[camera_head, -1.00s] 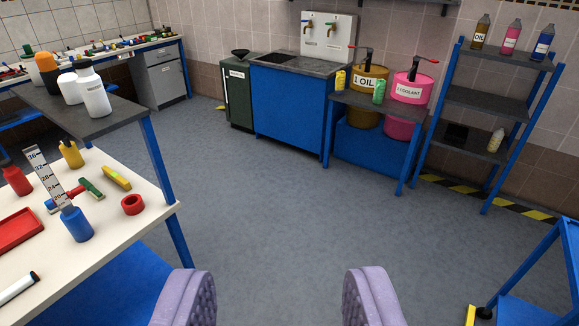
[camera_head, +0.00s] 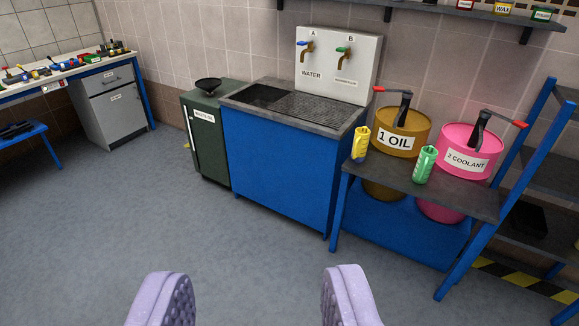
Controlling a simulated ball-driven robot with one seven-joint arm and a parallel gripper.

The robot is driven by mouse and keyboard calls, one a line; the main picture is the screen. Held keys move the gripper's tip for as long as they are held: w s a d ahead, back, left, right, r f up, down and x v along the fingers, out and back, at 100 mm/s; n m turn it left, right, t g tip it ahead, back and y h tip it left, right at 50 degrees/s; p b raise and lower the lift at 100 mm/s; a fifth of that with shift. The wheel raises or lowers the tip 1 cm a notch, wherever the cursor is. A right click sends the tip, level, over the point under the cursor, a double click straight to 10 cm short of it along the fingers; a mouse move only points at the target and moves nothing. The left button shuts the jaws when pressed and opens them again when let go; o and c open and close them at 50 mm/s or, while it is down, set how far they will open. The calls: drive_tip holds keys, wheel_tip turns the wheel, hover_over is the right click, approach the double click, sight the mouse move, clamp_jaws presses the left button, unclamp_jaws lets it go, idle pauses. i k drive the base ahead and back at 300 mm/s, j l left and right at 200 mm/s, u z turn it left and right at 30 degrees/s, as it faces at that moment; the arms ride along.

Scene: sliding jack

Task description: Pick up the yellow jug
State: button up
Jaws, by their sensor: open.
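The yellow jug (camera_head: 360,144) stands upright on the dark top of a low blue-legged table (camera_head: 400,177), at its left end. A green jug (camera_head: 424,164) stands to its right near the front edge. My gripper (camera_head: 252,300) shows at the bottom with two purple padded fingers wide apart and nothing between them. It is well short of the table, with open floor between, and lower left of the yellow jug in the picture.
Behind the jugs are an oil drum (camera_head: 402,132) and a pink coolant drum (camera_head: 463,155) with pump handles. A blue sink cabinet (camera_head: 275,165) stands left of the table, beside a green waste cabinet (camera_head: 205,140). A blue rack (camera_head: 512,180) stands right. The floor (camera_head: 130,220) is clear.

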sight(362, 135)
drive_tip(key=i, duration=0.75)
drive_tip(key=i+z, duration=0.15)
drive_tip(key=i, duration=0.6)
drive_tip(key=i+j+z, duration=0.15)
drive_tip(key=i+z, duration=0.3)
drive_tip(key=i+j+z, duration=0.7)
drive_tip(key=z, duration=0.15)
drive_tip(key=i+j+z, duration=0.4)
drive_tip(key=i+j, duration=0.15)
drive_tip(key=j, duration=0.15)
drive_tip(key=i+j+z, duration=0.25)
drive_tip(key=j, duration=0.15)
drive_tip(key=i+j+z, duration=0.2)
drive_tip(key=j, duration=0.3)
